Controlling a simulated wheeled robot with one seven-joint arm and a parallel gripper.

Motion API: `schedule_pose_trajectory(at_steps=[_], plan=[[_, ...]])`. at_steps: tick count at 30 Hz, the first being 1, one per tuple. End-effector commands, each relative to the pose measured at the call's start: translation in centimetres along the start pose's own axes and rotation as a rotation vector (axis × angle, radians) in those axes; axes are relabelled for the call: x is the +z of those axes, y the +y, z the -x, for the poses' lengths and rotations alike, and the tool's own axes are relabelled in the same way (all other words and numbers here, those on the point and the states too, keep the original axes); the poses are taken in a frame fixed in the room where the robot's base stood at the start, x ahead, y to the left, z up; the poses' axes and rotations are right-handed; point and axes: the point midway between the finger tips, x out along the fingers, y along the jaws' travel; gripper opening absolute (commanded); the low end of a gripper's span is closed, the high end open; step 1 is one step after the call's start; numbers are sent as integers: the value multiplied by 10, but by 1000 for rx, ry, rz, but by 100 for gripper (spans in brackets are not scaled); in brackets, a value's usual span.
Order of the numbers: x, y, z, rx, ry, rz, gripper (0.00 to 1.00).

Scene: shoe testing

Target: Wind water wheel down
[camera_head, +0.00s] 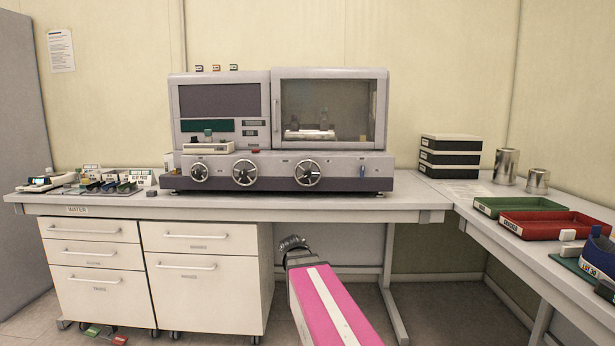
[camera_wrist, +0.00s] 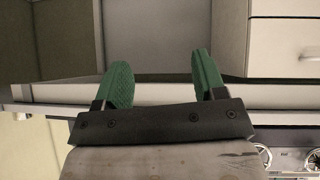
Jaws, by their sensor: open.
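A grey testing machine (camera_head: 330,187) stands on the back bench. Parts of two wheels show at the lower right of the wrist view.
The bench's front edge (camera_head: 330,214) lies between my arm and the wheels. White drawer units (camera_head: 205,240) stand under its left half. Small tools and signs lie on the left. Black boxes (camera_head: 450,158), metal cups, and green and red trays (camera_head: 556,224) are on the right.

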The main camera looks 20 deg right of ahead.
Motion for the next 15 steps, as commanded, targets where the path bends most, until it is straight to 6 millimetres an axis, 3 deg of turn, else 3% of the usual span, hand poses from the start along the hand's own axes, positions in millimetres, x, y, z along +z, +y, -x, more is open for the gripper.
schedule_pose_trajectory(at_steps=[1, 3, 9, 12, 15], plan=[[-34, 6, 3, 9, 80, -24, 64], [-76, 16, 12, 15, 192, -55, 64], [-186, 40, 52, -3, 495, -116, 64], [-228, 48, 74, -26, 614, -131, 64], [-257, 54, 92, -46, 697, -136, 64]])
